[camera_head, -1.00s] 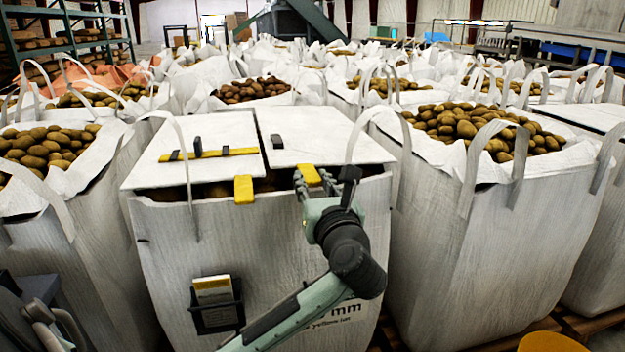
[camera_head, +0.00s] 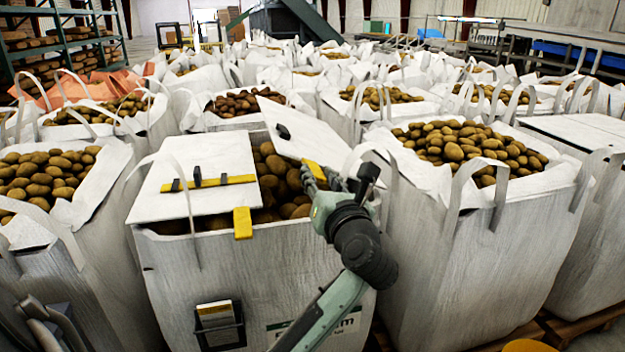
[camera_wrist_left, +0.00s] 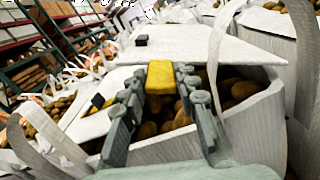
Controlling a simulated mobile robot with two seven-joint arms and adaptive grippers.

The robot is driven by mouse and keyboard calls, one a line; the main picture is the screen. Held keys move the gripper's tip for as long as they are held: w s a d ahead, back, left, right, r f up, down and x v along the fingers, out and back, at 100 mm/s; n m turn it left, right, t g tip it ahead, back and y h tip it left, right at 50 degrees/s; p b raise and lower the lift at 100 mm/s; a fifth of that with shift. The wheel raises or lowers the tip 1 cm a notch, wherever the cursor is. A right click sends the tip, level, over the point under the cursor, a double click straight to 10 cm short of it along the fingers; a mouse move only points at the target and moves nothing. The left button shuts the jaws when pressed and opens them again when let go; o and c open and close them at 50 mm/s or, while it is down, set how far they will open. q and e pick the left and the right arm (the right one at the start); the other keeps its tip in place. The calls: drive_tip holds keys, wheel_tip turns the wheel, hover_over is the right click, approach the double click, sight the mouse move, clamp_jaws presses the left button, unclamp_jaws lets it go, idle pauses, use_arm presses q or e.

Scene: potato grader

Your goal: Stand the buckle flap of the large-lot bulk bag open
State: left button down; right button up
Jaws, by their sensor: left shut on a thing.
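The bulk bag (camera_head: 180,262) stands upright in front of me, full of potatoes, with two white flaps on top. The left flap (camera_head: 160,203) lies flat, with a yellow strap and black fittings across it. The right flap (camera_head: 308,138) is tilted up at its front edge, with a small black block on it; it also shows in the left wrist view (camera_wrist_left: 190,45). My left gripper (camera_head: 318,178) is shut on the yellow tab (camera_wrist_left: 160,77) at that flap's front edge. My right gripper is not in view. I cannot tell which flap is the buckle flap.
Open bags of potatoes stand close on both sides, including a right-hand bag (camera_head: 480,235) with upright loops. A white loop (camera_head: 388,175) of the front bag stands close beside my left gripper. A second yellow tab (camera_head: 242,222) hangs at the front rim.

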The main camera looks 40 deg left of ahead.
use_arm(q)
drive_tip(key=shift+w+d+r, duration=0.15)
drive_tip(key=shift+r, duration=0.25)
drive_tip(key=c, duration=1.2)
unclamp_jaws()
drive_tip(key=shift+f, duration=0.1)
drive_tip(key=shift+o, duration=0.2)
drive_tip(key=v, duration=0.8)
